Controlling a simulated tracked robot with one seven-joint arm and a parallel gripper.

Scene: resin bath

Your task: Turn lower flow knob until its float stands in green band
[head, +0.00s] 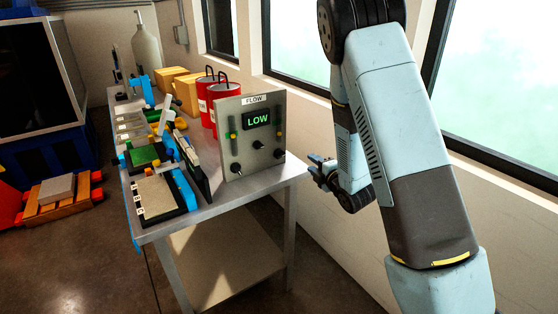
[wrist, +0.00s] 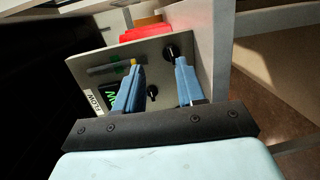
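The upright flow panel (head: 251,133) has a display (head: 257,119) reading LOW in green and vertical gauges left and right. Dark knobs sit at lower left (head: 235,168), at middle (head: 257,144) and at lower right (head: 278,153). In the wrist view the panel appears turned sideways. There a yellow float (wrist: 133,62) sits outside the green band (wrist: 116,68), on the side toward the lower right knob (wrist: 172,52). My gripper (wrist: 159,65) is open and empty before the panel, with that knob close to one fingertip. Contact cannot be told. In the head view my gripper (head: 317,165) is right of the panel.
The panel stands at the near right corner of a metal bench (head: 222,193). Red cans (head: 222,92) stand behind it, with yellow boxes (head: 180,88) farther back. Trays and a beige pad (head: 156,197) fill the left side. A windowed wall runs along the right.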

